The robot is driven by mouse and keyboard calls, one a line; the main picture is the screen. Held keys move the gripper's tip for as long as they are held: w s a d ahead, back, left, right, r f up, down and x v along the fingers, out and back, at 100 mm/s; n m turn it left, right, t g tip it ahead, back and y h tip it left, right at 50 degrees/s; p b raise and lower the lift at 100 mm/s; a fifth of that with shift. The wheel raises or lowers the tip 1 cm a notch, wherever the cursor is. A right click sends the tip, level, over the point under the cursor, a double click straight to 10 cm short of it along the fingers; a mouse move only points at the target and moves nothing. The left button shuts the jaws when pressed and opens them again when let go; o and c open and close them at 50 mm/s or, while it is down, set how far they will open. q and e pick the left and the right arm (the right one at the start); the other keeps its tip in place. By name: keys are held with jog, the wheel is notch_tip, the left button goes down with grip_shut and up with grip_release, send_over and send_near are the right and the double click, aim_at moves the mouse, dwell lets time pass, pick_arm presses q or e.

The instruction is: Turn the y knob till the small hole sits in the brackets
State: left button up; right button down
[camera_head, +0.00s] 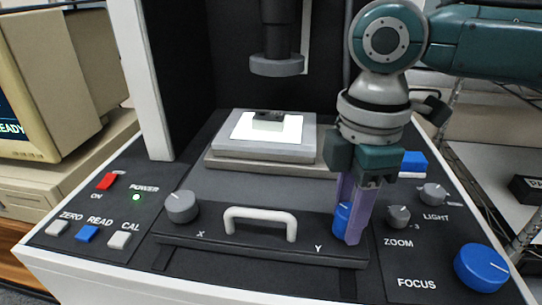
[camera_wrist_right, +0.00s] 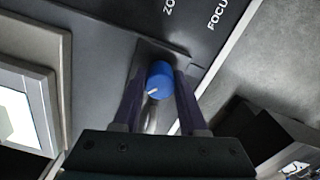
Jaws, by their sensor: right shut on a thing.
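The blue Y knob (camera_head: 341,217) is at the right end of the front bar, beside the Y label. My right gripper (camera_head: 348,226) reaches down from above, its purple fingers shut around the knob and partly hiding it. In the right wrist view the knob (camera_wrist_right: 159,80) sits between the two fingers (camera_wrist_right: 160,92), with its white pointer line toward the lower left. The small hole and the brackets cannot be made out. A small part (camera_head: 268,120) rests on the lit stage plate (camera_head: 290,132). My left gripper is not in view.
A white handle (camera_head: 260,222) and the grey X knob (camera_head: 182,207) are left of the Y knob. The ZOOM knob (camera_head: 398,217), LIGHT knob (camera_head: 433,194) and large blue FOCUS knob (camera_head: 481,267) are to its right. A monitor (camera_head: 40,85) reading READY is cut off at left.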

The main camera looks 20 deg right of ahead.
jog(key=shift+r+m+p, duration=0.2)
jog(key=shift+m+p, duration=0.1)
jog(key=shift+p, duration=0.35)
jog(key=m+p, duration=0.2)
jog(key=p, duration=0.1)
jog(key=shift+r+m+p, duration=0.1)
jog(key=shift+m+p, duration=0.2)
jog(key=shift+p, duration=0.05)
jog(key=shift+f+m+p, duration=0.2)
jog(key=shift+m+p, duration=1.05)
jog(key=shift+m, duration=0.05)
jog(key=shift+c, duration=2.2)
grip_release()
jog(key=shift+f, duration=0.1)
